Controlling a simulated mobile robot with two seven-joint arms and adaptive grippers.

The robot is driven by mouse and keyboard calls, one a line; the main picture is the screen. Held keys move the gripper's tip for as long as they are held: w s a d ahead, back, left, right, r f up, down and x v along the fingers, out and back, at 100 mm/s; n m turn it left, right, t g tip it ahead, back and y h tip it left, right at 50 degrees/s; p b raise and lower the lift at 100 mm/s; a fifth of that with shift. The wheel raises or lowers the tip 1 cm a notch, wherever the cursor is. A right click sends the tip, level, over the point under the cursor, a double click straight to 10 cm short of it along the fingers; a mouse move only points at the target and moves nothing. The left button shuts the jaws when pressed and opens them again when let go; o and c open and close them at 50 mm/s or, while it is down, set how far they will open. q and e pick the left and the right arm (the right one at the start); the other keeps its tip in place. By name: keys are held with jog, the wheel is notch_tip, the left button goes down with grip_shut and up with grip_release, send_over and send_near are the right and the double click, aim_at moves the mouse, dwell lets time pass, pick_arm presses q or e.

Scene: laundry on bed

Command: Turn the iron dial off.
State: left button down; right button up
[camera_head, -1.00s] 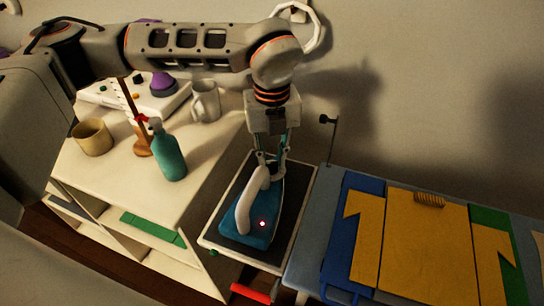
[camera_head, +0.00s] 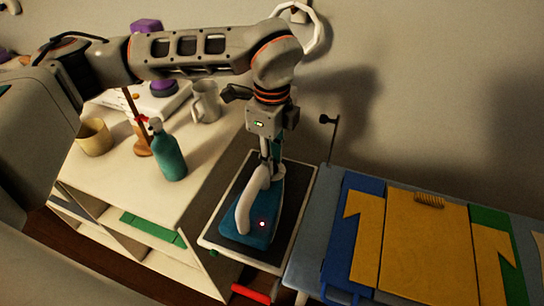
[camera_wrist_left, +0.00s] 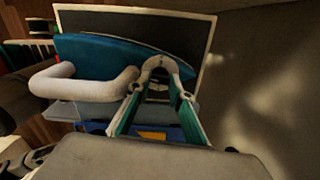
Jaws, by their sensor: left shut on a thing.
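The iron (camera_head: 263,205) is blue with a white handle (camera_head: 248,195) and sits on the dark pad of a stand with a pale rim (camera_head: 206,238). My left gripper (camera_head: 272,166) points down at the far end of the iron, beside the handle. In the left wrist view its fingers (camera_wrist_left: 162,88) are shut on a pale rounded part, apparently the iron dial (camera_wrist_left: 160,66), by the handle end (camera_wrist_left: 75,85). The fingers largely hide the dial's marking. My right gripper is not in view.
The white shelf top at left holds a teal spray bottle (camera_head: 169,155), a tan cup (camera_head: 94,138) and a white mug (camera_head: 206,101). The wall is close behind.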

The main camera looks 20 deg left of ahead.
pick_arm(q)
jog(key=shift+n, duration=0.6)
jog(key=c, duration=1.8)
grip_release()
jog(key=shift+c, duration=0.2)
jog(key=shift+o, duration=0.3)
